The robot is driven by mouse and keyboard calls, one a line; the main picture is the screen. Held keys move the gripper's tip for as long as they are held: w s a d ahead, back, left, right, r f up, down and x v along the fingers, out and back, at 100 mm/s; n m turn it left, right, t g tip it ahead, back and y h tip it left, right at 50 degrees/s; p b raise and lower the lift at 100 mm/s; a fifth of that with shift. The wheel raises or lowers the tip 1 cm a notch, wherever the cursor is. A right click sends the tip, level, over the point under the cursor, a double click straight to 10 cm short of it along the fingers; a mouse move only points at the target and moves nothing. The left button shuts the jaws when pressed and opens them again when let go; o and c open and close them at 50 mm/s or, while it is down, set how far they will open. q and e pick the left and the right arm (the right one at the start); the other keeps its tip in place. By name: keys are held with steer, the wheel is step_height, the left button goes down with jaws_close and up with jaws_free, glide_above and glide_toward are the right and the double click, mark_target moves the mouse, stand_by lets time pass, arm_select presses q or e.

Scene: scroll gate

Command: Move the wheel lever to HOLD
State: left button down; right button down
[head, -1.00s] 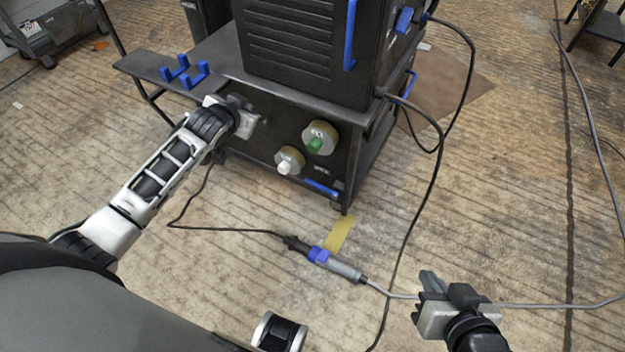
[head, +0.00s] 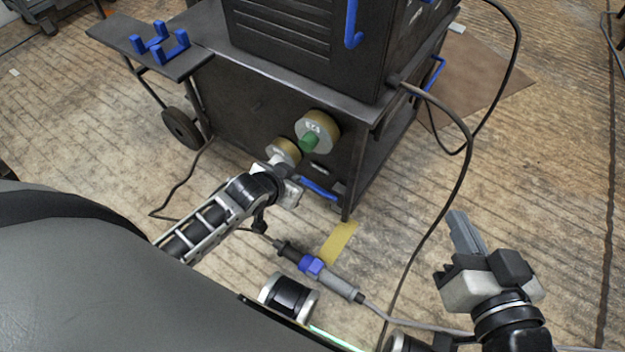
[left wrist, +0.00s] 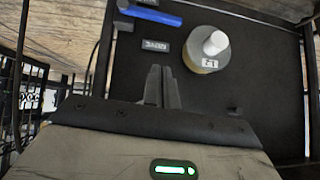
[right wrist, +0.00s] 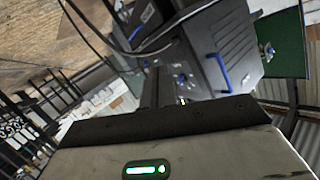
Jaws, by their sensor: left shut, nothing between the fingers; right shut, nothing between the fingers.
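The wheel lever appears to be the blue bar (head: 318,188) low on the front panel of the dark cart; it also shows in the left wrist view (left wrist: 152,14). A small label (left wrist: 155,46) sits beside it and seems to read MOVE, upside down; I see no readable HOLD mark. My left gripper (head: 284,180) is shut and empty in front of the panel, just left of the blue bar and below the white knob. Its closed fingers (left wrist: 162,86) point at the panel, apart from the bar. My right gripper (head: 465,232) is shut and empty, out to the right.
A cable with a blue-collared connector (head: 312,266) lies on the floor in front. A black cable (head: 461,165) hangs at the cart's right.

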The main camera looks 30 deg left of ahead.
mark_target(318, 189)
steer(key=shift+r, duration=0.1)
